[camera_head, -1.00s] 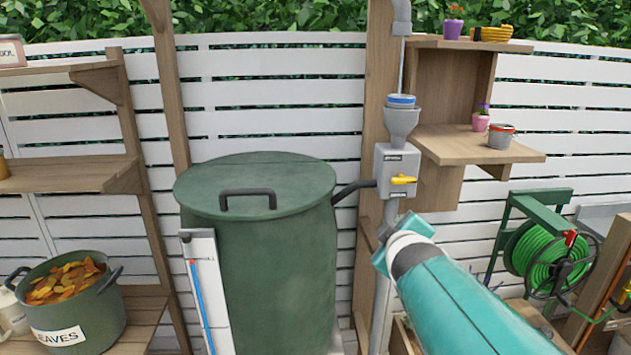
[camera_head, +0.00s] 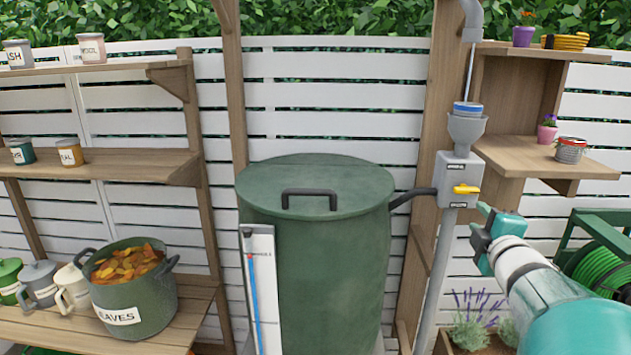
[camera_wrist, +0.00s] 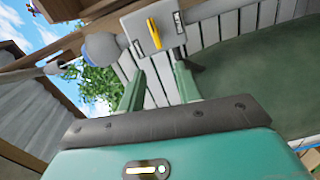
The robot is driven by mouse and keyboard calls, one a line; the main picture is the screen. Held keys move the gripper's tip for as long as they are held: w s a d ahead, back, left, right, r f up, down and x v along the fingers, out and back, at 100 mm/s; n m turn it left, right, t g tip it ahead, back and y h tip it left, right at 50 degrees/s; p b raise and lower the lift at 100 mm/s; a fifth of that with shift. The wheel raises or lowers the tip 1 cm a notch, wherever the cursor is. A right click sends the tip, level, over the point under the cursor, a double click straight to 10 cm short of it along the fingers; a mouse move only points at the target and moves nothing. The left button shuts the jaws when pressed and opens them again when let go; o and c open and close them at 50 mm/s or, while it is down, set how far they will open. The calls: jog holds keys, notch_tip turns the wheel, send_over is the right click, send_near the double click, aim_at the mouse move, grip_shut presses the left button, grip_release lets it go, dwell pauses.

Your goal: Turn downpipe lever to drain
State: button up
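The yellow downpipe lever (camera_head: 466,189) sits on the front of a grey diverter box (camera_head: 455,168) on the downpipe. In the head view it points sideways to the right. The lever also shows in the wrist view (camera_wrist: 154,33), ahead of my fingers. My gripper (camera_head: 482,226) is below and to the right of the box in the head view. In the wrist view my gripper (camera_wrist: 157,85) has its two green fingers spread apart with nothing between them. The lever is beyond the fingertips and not touched. Small labels on the box are too small to read.
A green lidded water barrel (camera_head: 320,260) stands left of the downpipe, joined by a dark hose. A wooden shelf (camera_head: 545,155) with small pots is to the right. A green hose reel (camera_head: 600,270) stands at lower right. Lavender (camera_head: 470,315) grows below my arm.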

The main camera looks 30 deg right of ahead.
aim_at(468, 192)
jog(key=shift+n+t, duration=0.3)
jog(key=shift+n, duration=0.5)
jog(key=x, duration=0.4)
jog(key=d+x, duration=0.1)
jog(key=x, duration=0.3)
jog(key=s+d+x, duration=0.1)
jog(key=x, duration=0.4)
jog(key=shift+s+a+f, duration=0.1)
jog(key=shift+f, duration=0.05)
jog(key=shift+c, duration=0.2)
grip_shut()
